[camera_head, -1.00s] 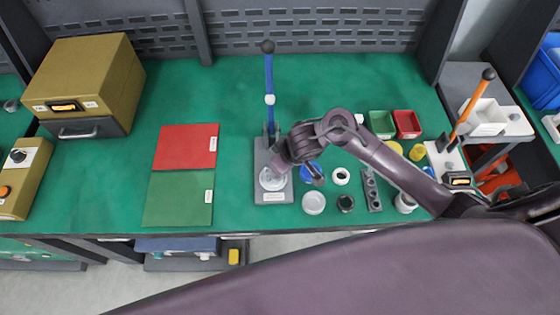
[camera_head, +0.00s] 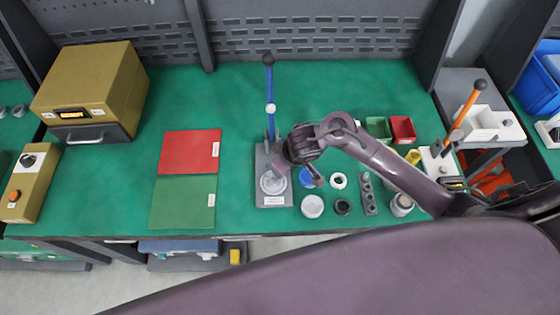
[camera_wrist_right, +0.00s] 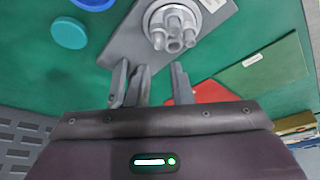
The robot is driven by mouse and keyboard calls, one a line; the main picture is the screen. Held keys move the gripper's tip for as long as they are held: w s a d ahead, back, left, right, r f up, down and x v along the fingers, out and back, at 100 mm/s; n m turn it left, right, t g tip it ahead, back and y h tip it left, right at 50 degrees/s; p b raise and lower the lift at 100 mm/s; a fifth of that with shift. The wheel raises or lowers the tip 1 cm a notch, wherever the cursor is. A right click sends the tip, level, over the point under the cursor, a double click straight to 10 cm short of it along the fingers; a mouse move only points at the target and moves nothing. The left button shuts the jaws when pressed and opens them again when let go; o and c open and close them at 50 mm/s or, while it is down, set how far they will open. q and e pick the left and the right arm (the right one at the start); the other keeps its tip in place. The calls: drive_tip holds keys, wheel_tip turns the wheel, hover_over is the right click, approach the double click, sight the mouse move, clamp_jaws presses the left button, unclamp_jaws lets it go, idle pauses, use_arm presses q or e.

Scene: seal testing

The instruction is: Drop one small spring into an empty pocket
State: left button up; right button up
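My right gripper (camera_wrist_right: 158,85) has its two grey fingers apart with bare green mat showing between them. In the head view its hand (camera_head: 298,150) hangs over the right edge of the grey base plate (camera_head: 277,200) of the blue-lever press. A round metallic holder (camera_head: 271,183) sits on that plate. The right wrist view shows this holder (camera_wrist_right: 172,25) beyond the fingertips, with several upright cylinders, at least one with a hollow top. I cannot make out a small spring or tell which pocket is empty. My left gripper is not in view.
Right of the press are a blue dish (camera_head: 306,178), white ring (camera_head: 338,181), white cup (camera_head: 312,206), black ring (camera_head: 343,207) and grey strip with holes (camera_head: 369,196). Green bin (camera_head: 378,127) and red bin (camera_head: 402,129) stand behind. Red and green mats lie left.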

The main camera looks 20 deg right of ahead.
drive_tip(key=shift+r, duration=0.1)
drive_tip(key=o, duration=0.6)
drive_tip(key=shift+c, duration=0.2)
drive_tip(key=shift+r, duration=0.1)
wheel_tip(320, 180, up, 3)
drive_tip(key=p, duration=0.4)
idle(0.6)
